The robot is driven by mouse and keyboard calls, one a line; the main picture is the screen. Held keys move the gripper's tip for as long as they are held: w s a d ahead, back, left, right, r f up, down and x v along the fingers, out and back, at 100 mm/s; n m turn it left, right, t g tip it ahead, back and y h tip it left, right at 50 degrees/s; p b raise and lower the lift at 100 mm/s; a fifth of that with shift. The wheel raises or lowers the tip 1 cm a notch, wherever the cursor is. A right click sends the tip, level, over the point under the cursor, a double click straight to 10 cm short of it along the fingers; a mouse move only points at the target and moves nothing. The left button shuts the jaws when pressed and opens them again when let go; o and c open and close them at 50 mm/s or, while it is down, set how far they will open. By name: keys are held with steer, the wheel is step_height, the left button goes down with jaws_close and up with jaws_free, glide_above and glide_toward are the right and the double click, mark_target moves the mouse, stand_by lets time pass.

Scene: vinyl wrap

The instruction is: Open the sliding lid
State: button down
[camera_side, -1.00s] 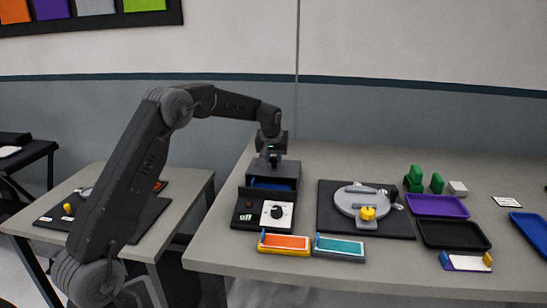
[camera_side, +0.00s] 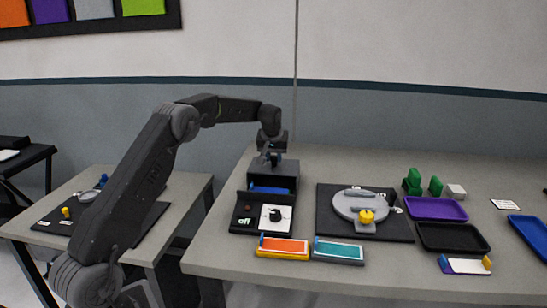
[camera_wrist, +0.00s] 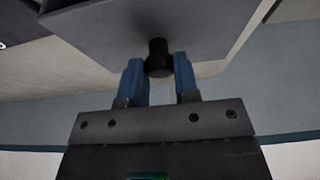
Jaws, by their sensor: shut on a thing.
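The black box (camera_side: 287,185) stands at the left of the large table, behind the control panel. Its grey lid shows in the wrist view as a flat plate (camera_wrist: 105,22) with a round black knob (camera_wrist: 158,57). My gripper (camera_side: 272,160) is above the box top. In the wrist view, its two blue fingers (camera_wrist: 158,72) are on either side of the knob and shut on it. Something blue (camera_side: 268,190) shows at the front of the box under the dark top. The lid's exact position on the box is hard to tell in the side view.
A black board (camera_side: 325,220) with a grey disc is to the right. The table behind the box is clear.

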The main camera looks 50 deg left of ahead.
steer(key=c, duration=0.8)
jaws_free()
steer(key=shift+c, duration=0.2)
steer(key=v, duration=1.4)
steer(key=s+d+r+m+t+h, duration=0.1)
steer(key=s+d+r+m, duration=0.15)
steer(key=s+d, duration=0.55)
steer(key=s+d+r+m, duration=0.2)
steer(key=s+d+r, duration=0.1)
steer(key=s+d, duration=0.55)
steer(key=s+d+f+m+h, duration=0.1)
steer(key=s+d+f, duration=0.3)
steer(key=s, duration=0.4)
steer(key=s+d+f+m+t+h, duration=0.1)
steer(key=s+d+f+m, duration=0.2)
steer(key=s+d, duration=0.3)
steer(key=s+f, duration=0.1)
steer(key=s, duration=0.2)
steer(key=shift+d+f, duration=0.15)
steer(key=shift+d, duration=0.1)
